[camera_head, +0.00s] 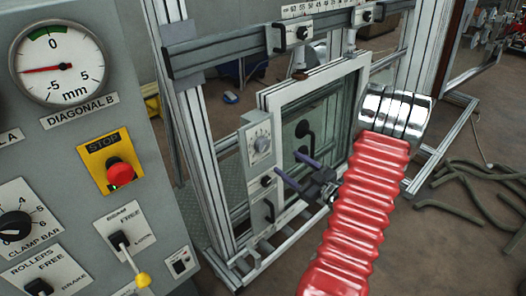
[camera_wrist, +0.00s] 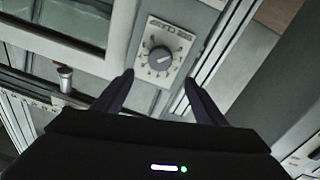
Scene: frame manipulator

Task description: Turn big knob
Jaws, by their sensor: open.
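A round grey knob (camera_wrist: 160,59) sits on a pale dial plate with marks around it in the wrist view. The same dial knob (camera_head: 261,144) shows in the head view on the upright grey panel of the metal frame. My gripper (camera_wrist: 159,77) is open and empty, with its two dark fingers spread below and to either side of the knob in the wrist picture. In the head view my gripper (camera_head: 287,163) is in front of the panel, right of and slightly below the dial. Its fingers look apart from the knob.
A small black knob (camera_head: 266,181) and a black handle (camera_head: 269,211) are below the dial. A glass-paned frame (camera_head: 320,118) stands beside it. A console at left carries a gauge (camera_head: 57,63), a red stop button (camera_head: 120,173) and a black clamp-bar knob (camera_head: 15,226). Hoses (camera_head: 475,190) lie on the floor.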

